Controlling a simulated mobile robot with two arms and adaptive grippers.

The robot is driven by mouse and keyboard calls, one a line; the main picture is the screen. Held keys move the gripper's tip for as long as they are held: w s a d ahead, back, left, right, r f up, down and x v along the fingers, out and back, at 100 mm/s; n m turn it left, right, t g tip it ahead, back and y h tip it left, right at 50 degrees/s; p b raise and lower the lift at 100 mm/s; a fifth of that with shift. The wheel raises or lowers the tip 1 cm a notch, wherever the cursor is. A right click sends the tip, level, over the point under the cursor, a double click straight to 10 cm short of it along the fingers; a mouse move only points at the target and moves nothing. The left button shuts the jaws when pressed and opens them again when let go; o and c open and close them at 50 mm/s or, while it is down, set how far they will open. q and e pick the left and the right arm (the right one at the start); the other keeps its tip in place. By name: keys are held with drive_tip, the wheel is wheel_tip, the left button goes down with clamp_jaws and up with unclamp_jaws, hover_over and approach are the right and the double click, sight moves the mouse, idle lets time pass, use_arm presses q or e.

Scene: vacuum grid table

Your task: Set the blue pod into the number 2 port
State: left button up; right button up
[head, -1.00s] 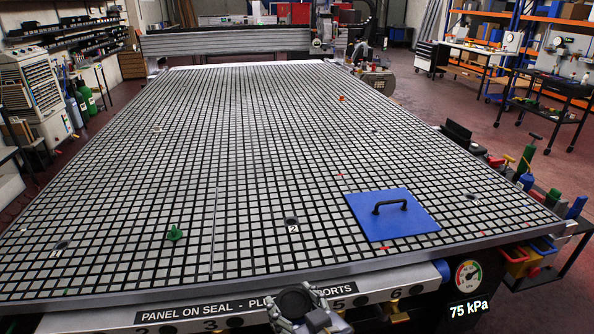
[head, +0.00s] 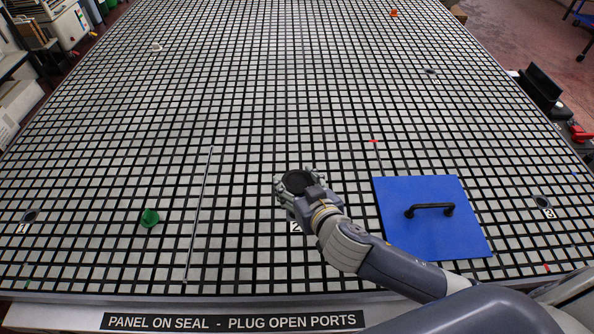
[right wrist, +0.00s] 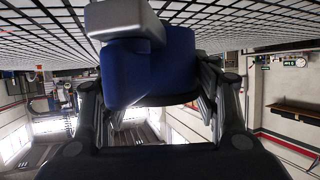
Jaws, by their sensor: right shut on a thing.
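The blue pod (right wrist: 150,75) shows in the right wrist view between the two fingers of my right gripper (head: 299,188), which is shut on it. Its pale grey end (right wrist: 125,22) points toward the grid table (head: 240,120). Whether that end touches the grid I cannot tell. In the head view the gripper is over the area of the number 2 label (head: 296,227). The gripper and wrist hide the number 2 port and the pod there. My left gripper is in neither view now.
A blue panel (head: 400,235) with a black handle (head: 430,208) lies right of my right gripper, partly behind my forearm. A green cone-shaped plug (head: 150,218) and a thin rod (head: 199,215) are on the left. Port 1 (head: 30,216) and port 3 (head: 542,202) show at the sides.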

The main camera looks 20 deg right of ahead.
drive_tip(key=shift+w+r, duration=0.1)
drive_tip(key=shift+w, duration=0.2)
drive_tip(key=shift+s+a, duration=0.2)
drive_tip(key=shift+s, duration=0.05)
drive_tip(key=shift+f+b, duration=0.35)
drive_tip(key=shift+f, duration=0.5)
wheel_tip(320, 180, down, 3)
drive_tip(key=shift+r+b, duration=0.2)
drive_tip(key=shift+b, duration=1.05)
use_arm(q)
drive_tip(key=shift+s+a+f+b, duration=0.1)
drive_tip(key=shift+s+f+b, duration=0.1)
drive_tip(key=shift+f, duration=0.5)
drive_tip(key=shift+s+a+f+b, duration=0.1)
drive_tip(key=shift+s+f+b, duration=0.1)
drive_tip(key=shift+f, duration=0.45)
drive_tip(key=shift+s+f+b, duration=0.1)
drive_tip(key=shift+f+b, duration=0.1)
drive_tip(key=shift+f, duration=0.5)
use_arm(e)
drive_tip(key=shift+f, duration=0.75)
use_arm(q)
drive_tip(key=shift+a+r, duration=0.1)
use_arm(e)
drive_tip(key=shift+f, duration=0.25)
